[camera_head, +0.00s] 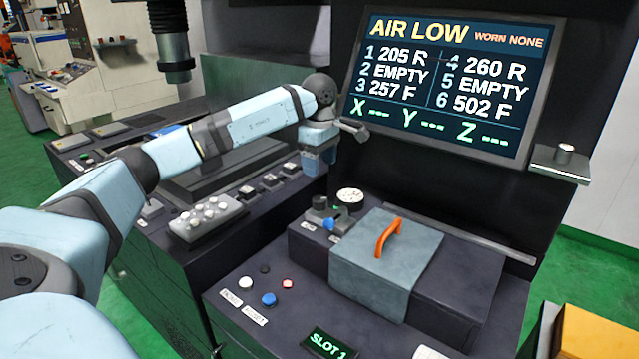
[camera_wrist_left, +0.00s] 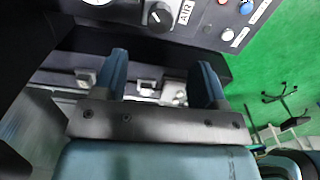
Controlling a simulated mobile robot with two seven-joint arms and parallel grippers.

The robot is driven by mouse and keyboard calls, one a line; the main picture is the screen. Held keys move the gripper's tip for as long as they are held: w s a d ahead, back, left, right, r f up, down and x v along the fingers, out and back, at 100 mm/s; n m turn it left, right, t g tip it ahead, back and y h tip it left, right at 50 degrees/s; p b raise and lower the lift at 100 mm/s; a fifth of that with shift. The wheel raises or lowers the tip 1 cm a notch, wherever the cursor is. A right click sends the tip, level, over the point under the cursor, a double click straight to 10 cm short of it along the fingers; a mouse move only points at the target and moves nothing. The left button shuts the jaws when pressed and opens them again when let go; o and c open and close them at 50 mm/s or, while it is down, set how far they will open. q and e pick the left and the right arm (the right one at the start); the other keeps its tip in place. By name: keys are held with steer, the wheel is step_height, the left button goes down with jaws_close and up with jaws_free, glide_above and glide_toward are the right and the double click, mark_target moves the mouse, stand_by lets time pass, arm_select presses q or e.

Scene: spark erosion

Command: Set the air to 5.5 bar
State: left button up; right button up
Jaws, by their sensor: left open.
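My left gripper (camera_head: 318,162) hangs above the dark console, to the upper left of the air gauge (camera_head: 349,196). In the left wrist view its two blue fingers (camera_wrist_left: 163,75) are apart with nothing between them. A dark air knob (camera_wrist_left: 158,16) beside an AIR label (camera_wrist_left: 186,12) lies beyond the fingertips in that view, apart from them. The round white gauge (camera_wrist_left: 98,3) is cut off at the top edge there; I cannot read its needle. The screen (camera_head: 450,85) reads AIR LOW. My right gripper is not in view.
A grey box with an orange handle (camera_head: 388,238) stands right of the gauge. White, blue and red buttons (camera_head: 268,299) and a SLOT 1 display (camera_head: 329,344) are at the front. A button box (camera_head: 208,217) sits below my left arm.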

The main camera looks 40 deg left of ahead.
arm_select(q)
steer(key=shift+r, duration=1.65)
